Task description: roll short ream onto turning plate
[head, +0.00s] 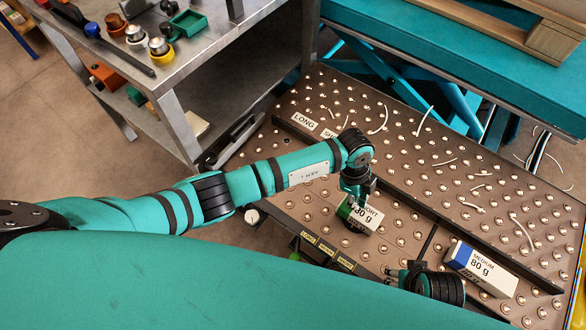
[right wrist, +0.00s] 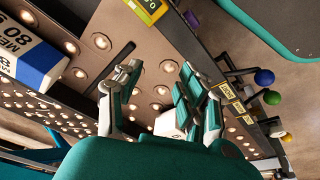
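The short ream (head: 366,214), a white box with a green end marked 80 g, lies on the ball-studded table (head: 300,110). My left gripper (head: 352,196) points down at the ream's left end and partly covers it. Whether its fingers are closed on the ream cannot be seen. My right gripper (head: 393,277) is low near the table's front edge, left of the medium ream and apart from it. In the right wrist view its fingers (right wrist: 155,100) stand apart. A partly hidden white object (right wrist: 167,124) shows behind them. I cannot make out a turning plate.
The medium ream (head: 482,270), white with a blue end, lies at the right; it also shows in the right wrist view (right wrist: 28,52). A dark rail (head: 440,208) crosses the table. Yellow labels (head: 326,249) and coloured knobs (right wrist: 264,77) line the front edge. Loose white strips (head: 423,120) lie about.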

